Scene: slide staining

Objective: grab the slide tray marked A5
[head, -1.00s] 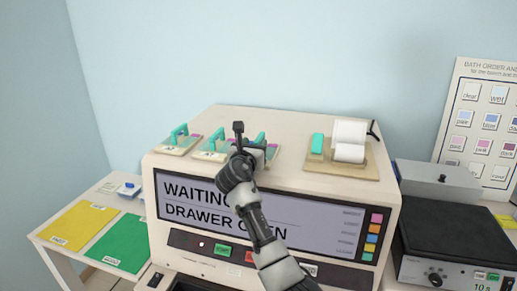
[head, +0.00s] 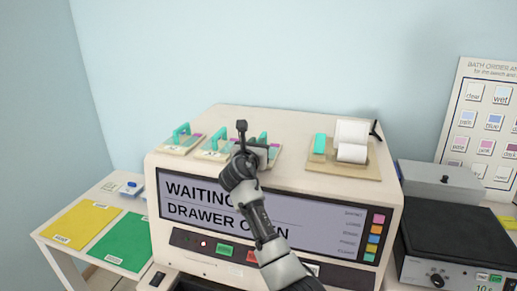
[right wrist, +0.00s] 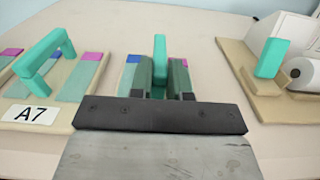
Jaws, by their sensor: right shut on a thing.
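Slide trays with teal handles stand in a row on top of the cream machine (head: 300,128). My right gripper (head: 258,150) is at the rightmost tray of the row (head: 274,153). In the right wrist view the fingers (right wrist: 160,78) are shut on its upright teal handle (right wrist: 160,47). Blue and pink slide ends show either side of the handle. Its label is hidden behind the gripper, so I cannot read its mark. The tray just left of it (right wrist: 66,118) is labelled A7. The far left tray (head: 180,141) has an unreadable label. My left gripper is out of view.
A teal-and-white paper roll stand (head: 345,160) sits right of the held tray on the machine top. The machine's screen (head: 300,222) reads "WAITING" and "DRAWER OPEN", partly covered by my arm. Yellow (head: 80,225) and green (head: 122,243) mats lie on the left table.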

